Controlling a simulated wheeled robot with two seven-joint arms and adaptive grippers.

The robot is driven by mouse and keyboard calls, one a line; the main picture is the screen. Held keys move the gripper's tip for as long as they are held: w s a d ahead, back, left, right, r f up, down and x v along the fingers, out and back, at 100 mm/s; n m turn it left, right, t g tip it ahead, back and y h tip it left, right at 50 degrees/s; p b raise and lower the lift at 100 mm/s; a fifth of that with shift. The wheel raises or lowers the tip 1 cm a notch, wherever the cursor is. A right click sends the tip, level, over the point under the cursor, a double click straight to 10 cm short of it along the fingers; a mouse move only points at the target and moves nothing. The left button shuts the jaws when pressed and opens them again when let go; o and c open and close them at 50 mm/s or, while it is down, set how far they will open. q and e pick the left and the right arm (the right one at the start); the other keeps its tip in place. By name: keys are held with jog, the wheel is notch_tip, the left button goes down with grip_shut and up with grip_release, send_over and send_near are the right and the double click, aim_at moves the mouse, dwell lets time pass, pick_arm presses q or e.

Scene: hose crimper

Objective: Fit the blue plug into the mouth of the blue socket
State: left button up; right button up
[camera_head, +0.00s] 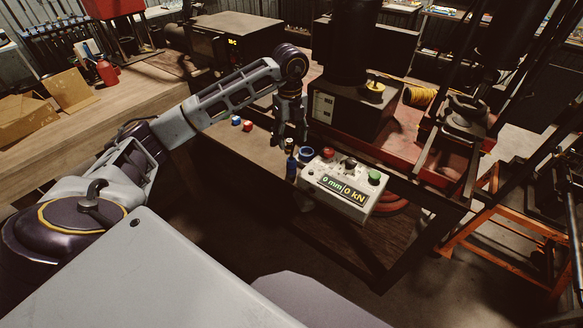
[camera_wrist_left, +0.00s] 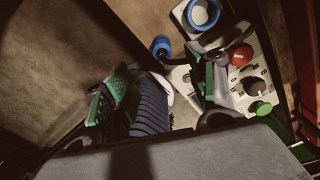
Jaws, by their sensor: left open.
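The blue socket (camera_head: 306,154) is a blue ring with a dark mouth, beside the control box. It also shows at the top of the left wrist view (camera_wrist_left: 203,13). A small blue piece that looks like the blue plug (camera_head: 291,166) is just left of the socket and apart from it; it also shows in the left wrist view (camera_wrist_left: 160,47). My left gripper (camera_head: 291,138) points down just above these. Its green-padded fingers are spread in the left wrist view (camera_wrist_left: 165,88). A dark ribbed piece (camera_wrist_left: 152,108) lies between or behind the fingers; I cannot tell which. My right gripper is out of view.
A white control box (camera_head: 343,188) with red, black and green buttons stands right of the socket, its display reading 0 mm, 0 kN. A blue cap (camera_head: 236,121) and a red cap (camera_head: 248,126) lie left of the gripper. A dark press (camera_head: 352,105) stands behind.

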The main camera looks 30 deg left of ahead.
aim_at(291, 156)
pick_arm(q)
notch_tip(291, 156, down, 7)
jog(key=shift+f+p, duration=0.2)
jog(key=shift+p, duration=0.15)
jog(key=shift+f, duration=0.1)
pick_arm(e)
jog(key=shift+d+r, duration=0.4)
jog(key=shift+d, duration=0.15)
pick_arm(q)
jog(key=shift+w+d+f+p, duration=0.15)
jog(key=shift+f+p, duration=0.4)
jog(key=shift+f, duration=2.05)
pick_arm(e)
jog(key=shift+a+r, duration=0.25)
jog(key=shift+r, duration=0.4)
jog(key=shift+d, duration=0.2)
pick_arm(q)
jog(key=c, duration=1.2)
jog(key=shift+r, duration=0.2)
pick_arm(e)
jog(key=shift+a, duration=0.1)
